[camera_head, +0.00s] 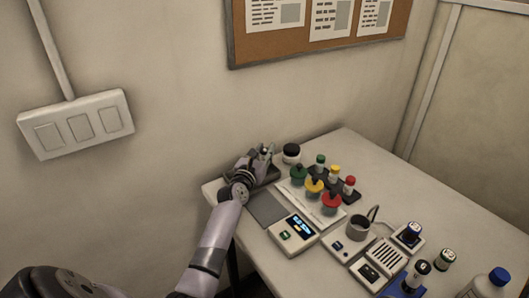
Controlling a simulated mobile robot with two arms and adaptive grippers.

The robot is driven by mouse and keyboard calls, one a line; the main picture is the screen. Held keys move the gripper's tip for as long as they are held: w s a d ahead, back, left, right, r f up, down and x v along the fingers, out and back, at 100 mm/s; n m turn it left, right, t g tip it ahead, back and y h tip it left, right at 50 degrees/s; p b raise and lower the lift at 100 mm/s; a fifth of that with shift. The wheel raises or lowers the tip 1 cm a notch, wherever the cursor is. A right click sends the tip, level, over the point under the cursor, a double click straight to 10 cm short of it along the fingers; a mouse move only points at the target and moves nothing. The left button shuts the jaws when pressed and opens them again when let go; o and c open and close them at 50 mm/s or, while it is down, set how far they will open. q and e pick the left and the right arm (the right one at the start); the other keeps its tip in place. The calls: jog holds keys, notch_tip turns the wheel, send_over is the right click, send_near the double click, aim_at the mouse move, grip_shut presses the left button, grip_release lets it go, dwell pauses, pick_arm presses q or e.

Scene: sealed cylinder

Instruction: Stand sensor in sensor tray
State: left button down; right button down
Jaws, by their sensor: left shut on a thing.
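My left gripper (264,154) is at the far left corner of the table, close to the wall. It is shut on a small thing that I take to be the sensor. The fingers mostly hide it, and its shape and tilt cannot be told. A dark grey low tray (270,175), which may be the sensor tray, lies under and beside the gripper. My wrist covers part of it. I cannot tell whether the held thing touches the tray. My right gripper is not in view.
Right of the gripper stand a black-capped jar (291,152), a white tray (296,203) by flasks with green, yellow and red tops, and a tube rack (347,197). A display meter (293,236), a beaker (358,227) and bottles stand nearer. The table's back right is clear.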

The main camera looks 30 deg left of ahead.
pick_arm(q)
jog(key=shift+d+f, duration=0.1)
jog(key=shift+f, duration=0.05)
jog(key=c, duration=1.3)
grip_release()
jog(key=shift+r, duration=0.2)
jog(key=s, duration=0.4)
jog(key=s+d, duration=0.1)
jog(key=s, duration=0.3)
jog(key=s+d, duration=0.1)
jog(key=s, duration=0.2)
jog(key=shift+s+d, duration=0.15)
jog(key=shift+s, duration=0.25)
